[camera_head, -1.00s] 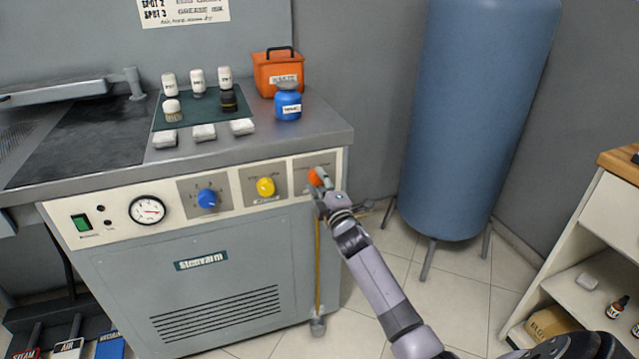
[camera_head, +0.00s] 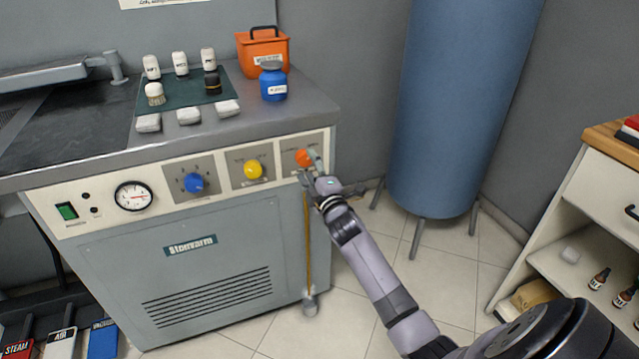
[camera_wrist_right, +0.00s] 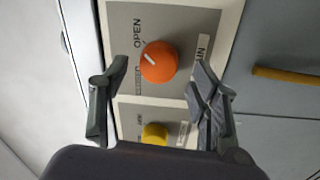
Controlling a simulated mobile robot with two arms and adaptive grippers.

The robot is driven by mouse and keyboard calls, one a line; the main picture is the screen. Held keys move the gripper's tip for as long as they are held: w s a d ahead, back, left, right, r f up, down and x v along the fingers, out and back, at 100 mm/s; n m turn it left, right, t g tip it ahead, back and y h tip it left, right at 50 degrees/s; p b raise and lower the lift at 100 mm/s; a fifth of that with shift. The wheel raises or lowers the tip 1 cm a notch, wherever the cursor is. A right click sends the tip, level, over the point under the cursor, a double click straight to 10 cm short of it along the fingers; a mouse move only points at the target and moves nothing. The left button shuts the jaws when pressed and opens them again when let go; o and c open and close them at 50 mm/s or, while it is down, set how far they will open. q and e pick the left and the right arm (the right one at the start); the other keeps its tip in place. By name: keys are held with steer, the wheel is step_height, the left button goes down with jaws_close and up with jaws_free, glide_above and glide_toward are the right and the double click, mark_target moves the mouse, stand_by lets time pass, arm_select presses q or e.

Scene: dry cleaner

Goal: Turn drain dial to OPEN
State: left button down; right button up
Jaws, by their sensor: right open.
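The orange drain dial (camera_head: 304,157) sits at the right end of the machine's front panel. In the right wrist view the dial (camera_wrist_right: 159,64) carries a white mark pointing up and left, toward the word OPEN (camera_wrist_right: 138,33). A second label near it is too blurred to read. My right gripper (camera_head: 312,165) is at the panel, just in front of the dial. In the wrist view my right gripper (camera_wrist_right: 160,74) is open, with one finger on each side of the dial and visible gaps to it. My left gripper is out of view.
A yellow knob (camera_head: 253,169) and a blue knob (camera_head: 194,183) share the panel (camera_head: 110,217). A blue jar (camera_head: 273,83) and an orange bin (camera_head: 262,53) stand on the machine top. A blue tank (camera_head: 455,110) stands to the right.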

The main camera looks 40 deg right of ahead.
steer(key=v, duration=1)
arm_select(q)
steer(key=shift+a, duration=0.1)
